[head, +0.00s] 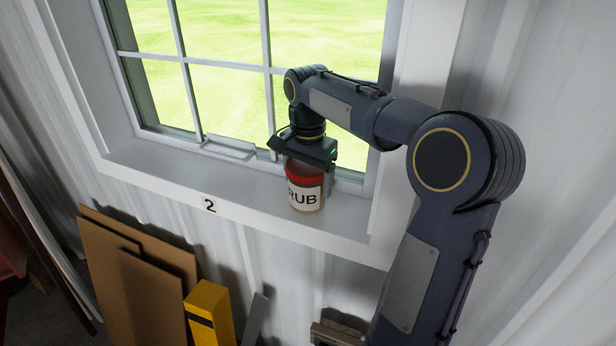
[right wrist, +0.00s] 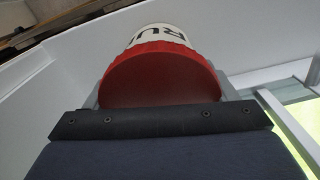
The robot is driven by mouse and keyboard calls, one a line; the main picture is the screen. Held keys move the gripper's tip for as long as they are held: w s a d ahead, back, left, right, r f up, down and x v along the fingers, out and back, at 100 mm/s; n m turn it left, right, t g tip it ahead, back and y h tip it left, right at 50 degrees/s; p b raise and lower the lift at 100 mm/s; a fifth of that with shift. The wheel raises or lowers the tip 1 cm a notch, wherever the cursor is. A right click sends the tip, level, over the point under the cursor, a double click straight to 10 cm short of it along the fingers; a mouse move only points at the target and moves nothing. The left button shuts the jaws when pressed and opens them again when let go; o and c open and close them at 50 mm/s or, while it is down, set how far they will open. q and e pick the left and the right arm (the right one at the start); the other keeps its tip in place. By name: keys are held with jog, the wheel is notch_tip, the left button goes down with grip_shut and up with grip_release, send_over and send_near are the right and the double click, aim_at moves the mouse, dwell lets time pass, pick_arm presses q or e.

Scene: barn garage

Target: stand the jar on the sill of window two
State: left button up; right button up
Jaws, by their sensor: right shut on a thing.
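The jar (head: 305,196) has a red lid and a white label reading "RUB". It is upright at the white sill (head: 246,196) of the window marked 2 (head: 209,205), toward the right end. Its base looks to be on or just above the sill; I cannot tell which. My right gripper (head: 308,160) comes from above and is shut on the jar near its lid. In the right wrist view the red lid (right wrist: 160,78) fills the space between the fingers. My left gripper is not in view.
The window pane (head: 220,100) stands behind the jar, with a latch (head: 228,150) at the frame's bottom. The sill left of the jar is clear. Below, brown boards (head: 110,260) and a yellow level-like tool (head: 208,310) lean on the white wall.

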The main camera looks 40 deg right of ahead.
jog(key=o, duration=1.1)
jog(key=shift+f, duration=0.1)
notch_tip(320, 180, up, 12)
jog(key=shift+r+p, duration=0.15)
jog(key=shift+p, duration=0.45)
jog(key=s+a+f+n+t+y, duration=0.1)
jog(key=s+a+f+n+t, duration=0.1)
jog(key=s+a+f+n, duration=0.2)
jog(key=s+a+f+n+t+y, duration=0.1)
jog(key=s+a+f+n, duration=0.3)
jog(key=s+a+f, duration=0.3)
jog(key=s+a+f+n+t+y, duration=0.1)
jog(key=s+a+f+n+t, duration=0.1)
jog(key=s+a+f+n, duration=0.3)
jog(key=shift+s+a+f+t+y, duration=0.15)
jog(key=shift+s+a+f, duration=0.1)
jog(key=shift+s, duration=0.35)
jog(key=shift+s+a+f+t+y, duration=0.1)
jog(key=shift+s+a+f, duration=0.15)
jog(key=shift+s, duration=0.35)
jog(key=shift+s+a+f+t+y, duration=0.1)
jog(key=shift+s+a+f+y, duration=0.15)
jog(key=shift+s, duration=0.35)
